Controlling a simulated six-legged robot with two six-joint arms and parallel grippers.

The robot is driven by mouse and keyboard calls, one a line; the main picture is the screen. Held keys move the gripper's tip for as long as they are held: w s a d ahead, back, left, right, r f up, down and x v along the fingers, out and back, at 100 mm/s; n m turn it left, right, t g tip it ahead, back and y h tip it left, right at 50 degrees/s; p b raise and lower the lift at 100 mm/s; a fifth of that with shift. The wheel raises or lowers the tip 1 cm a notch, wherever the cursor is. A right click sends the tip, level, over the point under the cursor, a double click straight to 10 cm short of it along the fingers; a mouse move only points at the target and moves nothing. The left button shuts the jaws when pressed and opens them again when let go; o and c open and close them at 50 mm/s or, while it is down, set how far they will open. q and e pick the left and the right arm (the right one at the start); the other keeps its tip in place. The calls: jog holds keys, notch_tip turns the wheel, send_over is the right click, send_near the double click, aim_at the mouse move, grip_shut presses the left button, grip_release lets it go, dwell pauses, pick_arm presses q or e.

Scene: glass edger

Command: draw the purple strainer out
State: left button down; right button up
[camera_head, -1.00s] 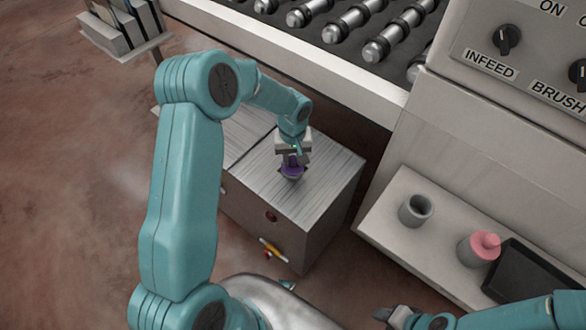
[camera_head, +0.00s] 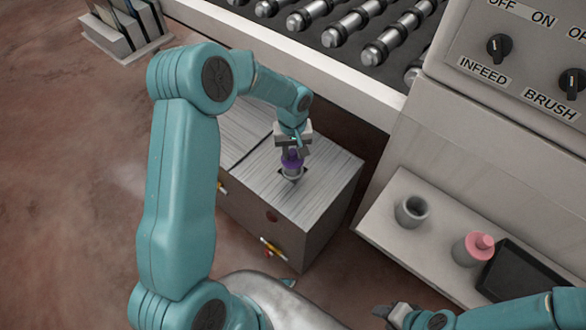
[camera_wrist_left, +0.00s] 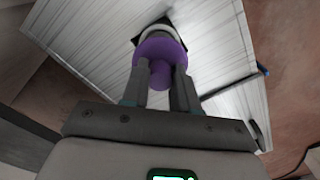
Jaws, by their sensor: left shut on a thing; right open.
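The purple strainer (camera_head: 292,160) has a purple cap and a grey body below it. It stands over a dark square opening (camera_head: 293,174) in the top of the grey metal tank (camera_head: 318,195). My left gripper (camera_head: 292,150) is shut on the strainer's purple knob from above. In the left wrist view the purple cap (camera_wrist_left: 158,54) sits between the fingers (camera_wrist_left: 160,82), with a pale body and the dark opening beyond it. Whether the strainer's lower end is clear of the opening I cannot tell. My right gripper (camera_head: 384,311) is open and empty at the bottom of the head view.
A shelf at right holds a grey cup (camera_head: 411,211), a pink-topped container (camera_head: 473,249) and a dark tray (camera_head: 525,275). The roller conveyor (camera_head: 350,28) edge is behind the tank. Open floor lies at left.

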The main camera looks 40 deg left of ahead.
pick_arm(q)
jog(key=shift+r+p, duration=0.75)
jog(key=shift+r, duration=0.85)
jog(key=shift+r, duration=0.1)
jog(key=shift+r+p, duration=1.1)
jog(key=shift+r, duration=0.8)
